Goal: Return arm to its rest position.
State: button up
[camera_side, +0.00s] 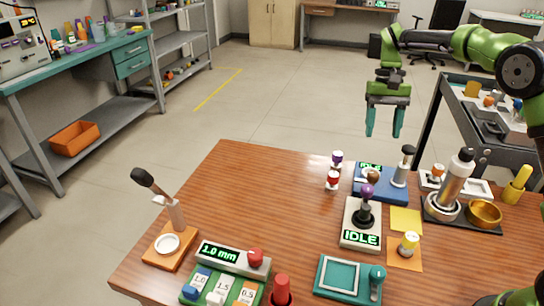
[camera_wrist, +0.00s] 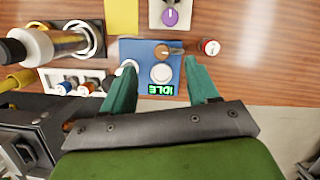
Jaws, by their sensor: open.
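My gripper (camera_side: 384,122) hangs above and behind the far edge of the wooden table (camera_side: 290,190), with its two teal fingers pointing down. The fingers are apart and nothing is between them. In the wrist view my gripper (camera_wrist: 160,72) also shows open. Below it in that view is a blue device (camera_wrist: 137,50) with a green IDLE display, a brown-knobbed lever and a pale round part. The same blue device (camera_side: 372,190) stands at the table's far side in the side view. My green arm (camera_side: 440,38) reaches in from the right.
Near the blue device stand a purple-knobbed IDLE unit (camera_side: 361,222), red-topped and purple-topped vials, and a metal cylinder (camera_side: 456,178) beside a gold bowl (camera_side: 484,213). A grey cart (camera_side: 490,125) stands behind at the right. Open floor lies left of my gripper.

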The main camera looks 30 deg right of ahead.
jog(key=s+a+r+n+t, duration=0.1)
jog(key=s+a+t, duration=0.3)
jog(key=s, duration=0.7)
jog(key=s+a+r+n+t, duration=0.1)
jog(key=s+a+r+t, duration=0.3)
jog(key=s, duration=0.7)
jog(key=shift+a+r+n+t, duration=0.25)
jog(key=shift+a+t, duration=0.35)
jog(key=shift+t, duration=0.3)
